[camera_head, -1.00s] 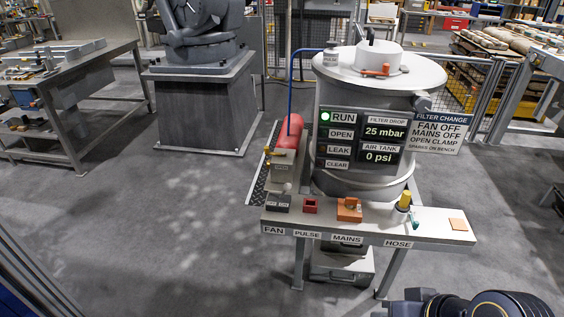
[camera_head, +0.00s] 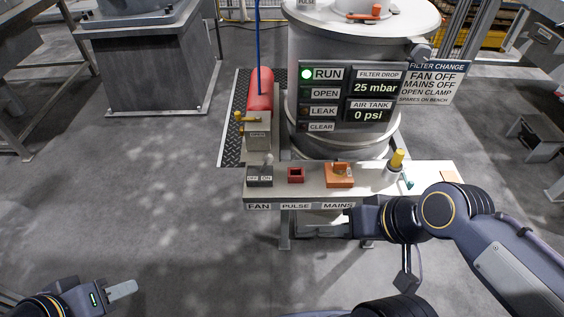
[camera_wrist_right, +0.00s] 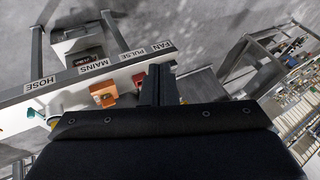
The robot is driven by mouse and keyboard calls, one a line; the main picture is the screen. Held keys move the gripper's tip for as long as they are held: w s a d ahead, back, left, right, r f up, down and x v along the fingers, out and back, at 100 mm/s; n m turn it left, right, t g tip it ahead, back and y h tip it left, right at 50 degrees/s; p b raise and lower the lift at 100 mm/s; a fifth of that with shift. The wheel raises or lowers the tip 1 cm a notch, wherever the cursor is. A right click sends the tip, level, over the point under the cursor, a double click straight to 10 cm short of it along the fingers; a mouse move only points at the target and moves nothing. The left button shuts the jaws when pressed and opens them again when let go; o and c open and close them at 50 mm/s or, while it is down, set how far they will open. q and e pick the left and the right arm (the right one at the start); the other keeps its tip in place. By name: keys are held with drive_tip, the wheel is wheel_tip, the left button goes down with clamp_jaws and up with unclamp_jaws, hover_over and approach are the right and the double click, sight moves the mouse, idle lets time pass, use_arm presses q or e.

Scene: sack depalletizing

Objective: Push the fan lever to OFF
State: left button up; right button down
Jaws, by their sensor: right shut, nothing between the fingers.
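The fan lever (camera_head: 268,159) has a pale knob on a small dark box marked OFF on the left and ON on the right, at the bench's left end. Its knob leans toward the ON side. My right gripper (camera_wrist_right: 158,83) is shut and empty, seen from behind in the wrist view, near the bench's front edge. In the head view its arm comes in from the right, in front of the bench and right of the lever. The lever cannot be made out in the wrist view. My left gripper (camera_head: 122,290) is low at the left, far from the bench; its finger gap is unclear.
Right of the lever are a red pulse button (camera_head: 296,175), an orange mains switch (camera_head: 340,176) and a yellow-topped hose fitting (camera_head: 396,160). The grey drum (camera_head: 300,50) stands behind, with a panel showing RUN lit green. The floor left of the bench is clear.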

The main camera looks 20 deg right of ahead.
drive_tip(key=w+d+f+m+y+b, duration=0.2)
drive_tip(key=w+f+m, duration=0.3)
drive_tip(key=w+m, duration=0.3)
drive_tip(key=w+d+f+m+t+y+b, duration=0.1)
drive_tip(key=w+d+f+m+y+b, duration=0.1)
drive_tip(key=w+f+m, duration=0.3)
drive_tip(key=w+d+f+m+t+y+b, duration=0.1)
drive_tip(key=w+d+f+m, duration=0.3)
drive_tip(key=w+m, duration=0.8)
drive_tip(key=shift+w+f+y+b, duration=0.5)
drive_tip(key=shift+f+y+b, duration=0.05)
drive_tip(key=shift+f+y, duration=0.35)
